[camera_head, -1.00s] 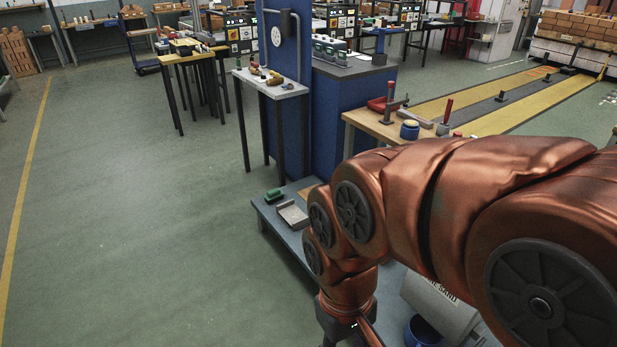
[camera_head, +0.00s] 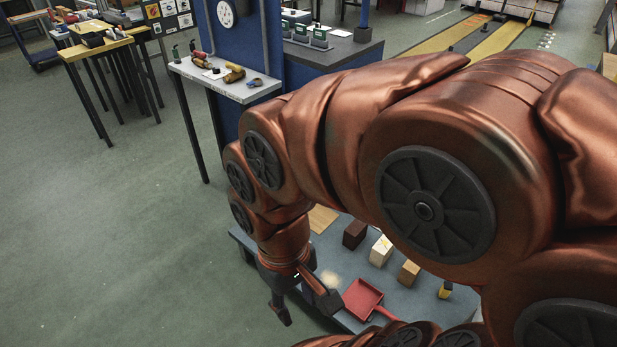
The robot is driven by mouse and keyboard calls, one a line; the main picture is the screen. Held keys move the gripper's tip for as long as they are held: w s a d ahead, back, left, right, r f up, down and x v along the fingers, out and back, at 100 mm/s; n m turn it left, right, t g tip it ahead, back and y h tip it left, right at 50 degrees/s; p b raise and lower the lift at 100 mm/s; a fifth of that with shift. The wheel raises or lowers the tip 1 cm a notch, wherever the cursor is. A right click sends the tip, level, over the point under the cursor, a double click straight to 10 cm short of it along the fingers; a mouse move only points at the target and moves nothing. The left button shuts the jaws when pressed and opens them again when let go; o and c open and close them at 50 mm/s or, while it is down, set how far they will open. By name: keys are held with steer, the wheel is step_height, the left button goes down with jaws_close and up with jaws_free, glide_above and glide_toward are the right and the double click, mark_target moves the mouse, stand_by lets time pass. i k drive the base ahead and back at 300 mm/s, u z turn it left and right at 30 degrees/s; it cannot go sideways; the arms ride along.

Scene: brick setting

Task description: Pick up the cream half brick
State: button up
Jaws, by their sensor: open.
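The cream half brick (camera_head: 381,250) stands on a low grey-blue bench (camera_head: 335,253), under my arm in the picture. It is a small pale block with a yellowish mark on its top. A dark brown block (camera_head: 355,234) stands to its left and a tan block (camera_head: 408,272) to its right. My gripper (camera_head: 308,313) is open and empty, pointing down near the bench's front left part. It is apart from the cream half brick, to the left of it and lower in the picture.
A red dustpan (camera_head: 363,298) lies on the bench between my gripper and the blocks. A flat tan board (camera_head: 322,218) lies at the back. A yellow-and-black item (camera_head: 445,290) stands at the right. A grey table (camera_head: 225,85) with tools stands behind.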

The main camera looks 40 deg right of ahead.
mark_target(383, 249)
steer(key=i, duration=1.4)
steer(key=z, duration=1.75)
